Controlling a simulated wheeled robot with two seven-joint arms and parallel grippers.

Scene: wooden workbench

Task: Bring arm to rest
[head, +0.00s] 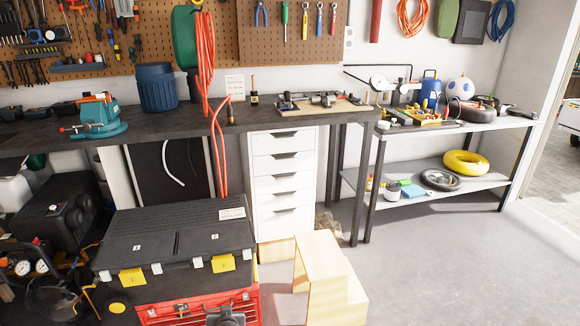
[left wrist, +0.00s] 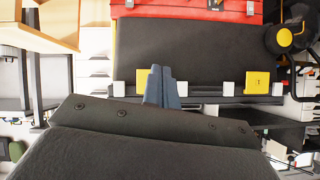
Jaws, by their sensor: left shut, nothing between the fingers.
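My left gripper (left wrist: 161,74) shows in the left wrist view, with its two grey-blue fingers together and nothing between them. In the head view the same black toolbox (head: 175,240) sits on a red tool chest at the lower left. A dark part at the bottom edge, in front of the red chest, may be mine, but I cannot tell which part. My right gripper is in neither view.
A wooden step stool (head: 322,262) stands right of the red chest (head: 160,311). A dark workbench (head: 215,125) with a vise (head: 98,118) runs behind, above white drawers (head: 283,180). A metal shelf (head: 440,188) stands at the right. The floor at the lower right is clear.

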